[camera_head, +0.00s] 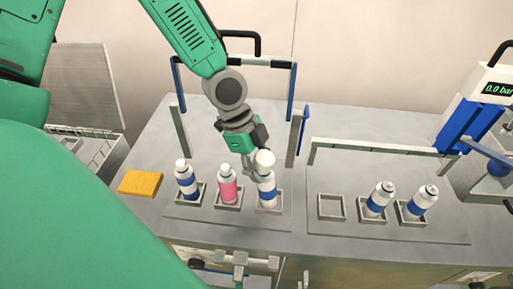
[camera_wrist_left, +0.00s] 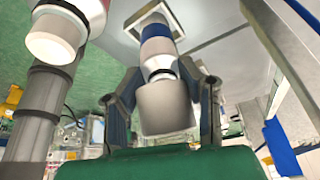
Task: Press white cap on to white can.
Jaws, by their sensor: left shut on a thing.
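My left gripper (camera_head: 258,162) is shut on a white cap (camera_head: 264,158) at the top of a white can with a blue band (camera_head: 267,190). In the left wrist view the cap (camera_wrist_left: 166,108) sits between the two fingers (camera_wrist_left: 166,105), in line with the can's neck. A dark ring shows between the cap and the can (camera_wrist_left: 156,45). I cannot tell whether the cap is fully seated. The can stands in a square holder (camera_head: 269,209). My right gripper is not in view.
A capped blue-banded can (camera_head: 186,180) and a capped pink can (camera_head: 228,187) stand to the left. Two cans (camera_head: 377,202) (camera_head: 419,204) and an empty holder (camera_head: 332,207) are at right. A yellow sponge (camera_head: 140,183) lies at left. A blue-and-grey frame (camera_head: 291,90) rises behind.

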